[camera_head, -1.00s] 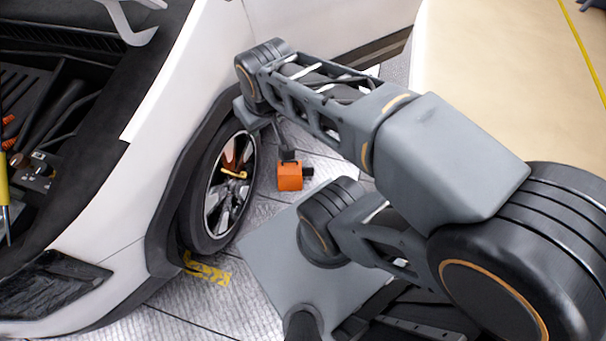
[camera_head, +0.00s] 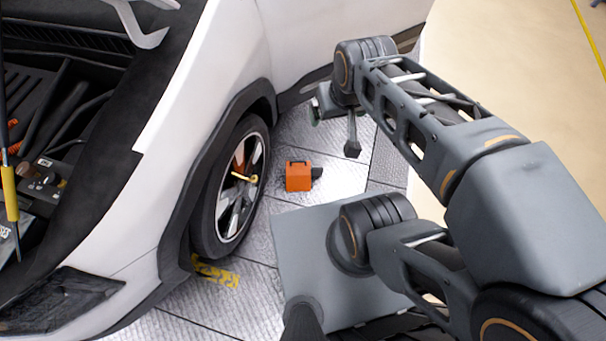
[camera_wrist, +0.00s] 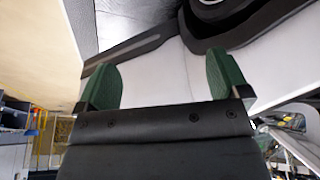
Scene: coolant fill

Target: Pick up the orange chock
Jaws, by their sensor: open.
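The orange chock (camera_head: 299,176) is a small block with a dark part on its right side. It rests on the grey floor to the right of the car's front wheel (camera_head: 240,182), with a gap between them. My gripper (camera_head: 333,128) hangs at the end of my arm, up and to the right of the chock in the head view and apart from it. In the wrist view, my gripper's two green finger pads (camera_wrist: 162,80) stand wide apart with nothing between them. The chock does not show in the wrist view.
A yellow floor marking (camera_head: 216,272) lies by the wheel. The floor right of the chock is clear. A beige floor area (camera_head: 510,70) spreads at the right.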

